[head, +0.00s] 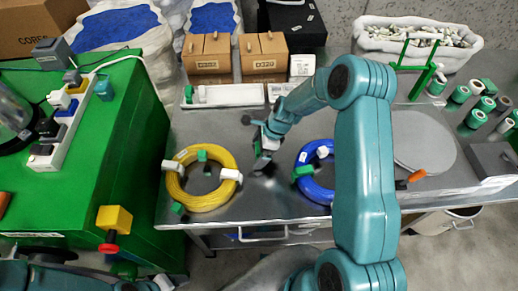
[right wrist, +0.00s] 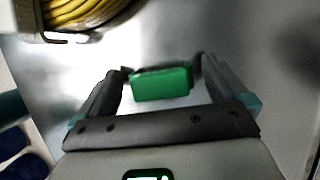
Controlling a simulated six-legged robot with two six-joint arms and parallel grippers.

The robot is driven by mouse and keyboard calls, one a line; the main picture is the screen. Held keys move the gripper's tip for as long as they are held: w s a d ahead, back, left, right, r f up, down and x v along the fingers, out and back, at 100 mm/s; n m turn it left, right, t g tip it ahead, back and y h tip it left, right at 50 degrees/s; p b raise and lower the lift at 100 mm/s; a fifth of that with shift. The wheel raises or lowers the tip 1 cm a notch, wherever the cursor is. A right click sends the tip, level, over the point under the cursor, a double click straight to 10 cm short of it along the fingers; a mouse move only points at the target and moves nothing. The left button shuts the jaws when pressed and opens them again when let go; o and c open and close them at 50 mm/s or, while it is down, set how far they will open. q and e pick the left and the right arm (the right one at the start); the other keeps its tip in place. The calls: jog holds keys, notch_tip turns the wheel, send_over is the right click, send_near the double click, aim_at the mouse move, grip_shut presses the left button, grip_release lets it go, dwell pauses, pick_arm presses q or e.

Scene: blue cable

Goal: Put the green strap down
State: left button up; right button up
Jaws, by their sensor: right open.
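The green strap (right wrist: 160,84) shows in the right wrist view as a small green block between the two fingers of my right gripper (right wrist: 162,70). The fingers stand apart, with a visible gap at the right finger. The grey metal tabletop shows just beyond the strap. In the head view my right gripper (head: 263,160) points down at the table between the yellow cable coil (head: 186,198) and the blue cable coil (head: 318,192). I cannot make out the strap between its fingers there. Part of my left arm shows at the bottom left edge; its jaws are not clear.
The yellow coil has green and white straps around it. Cardboard boxes (head: 207,62) and a white tray (head: 222,95) stand behind. A round grey plate (head: 425,140) and several green rolls lie at the right. A green bench (head: 85,175) stands at the left.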

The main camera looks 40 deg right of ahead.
jog(key=c, duration=1.3)
